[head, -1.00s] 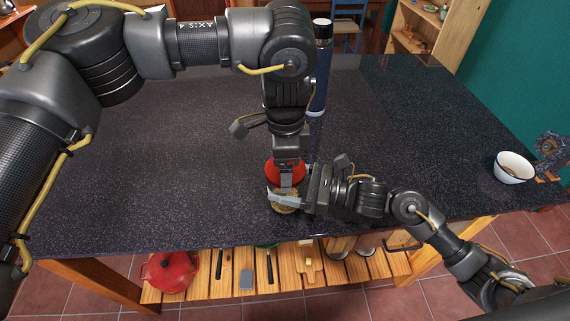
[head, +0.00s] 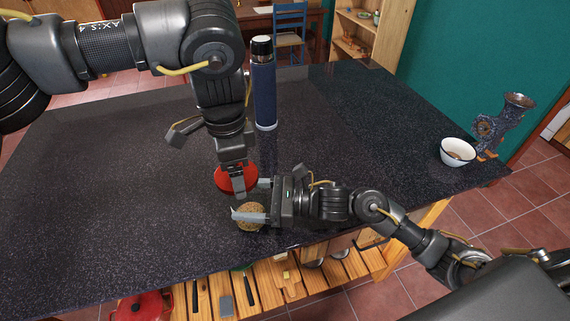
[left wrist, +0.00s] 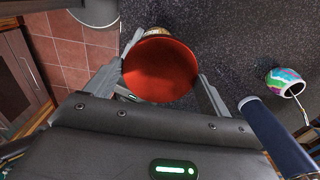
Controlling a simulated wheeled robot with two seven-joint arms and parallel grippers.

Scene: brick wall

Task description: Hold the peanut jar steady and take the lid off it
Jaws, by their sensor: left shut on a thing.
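The peanut jar (head: 251,210) stands near the front edge of the dark table, its tan, grainy contents showing. The red lid (head: 236,179) is just above and behind it in the head view, apart from the jar's mouth. My left gripper (head: 238,190) points down and is shut on the lid, which also fills the middle of the left wrist view (left wrist: 160,70). My right gripper (head: 255,203) comes in from the right with its fingers on either side of the jar, shut on it. A sliver of the jar (left wrist: 154,31) shows beyond the lid in the left wrist view.
A tall blue bottle (head: 264,88) stands behind my left gripper. A white bowl (head: 457,152) and a grinder (head: 503,122) are at the right end. A colourful pot (left wrist: 285,80) shows in the left wrist view. The table's left side is clear.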

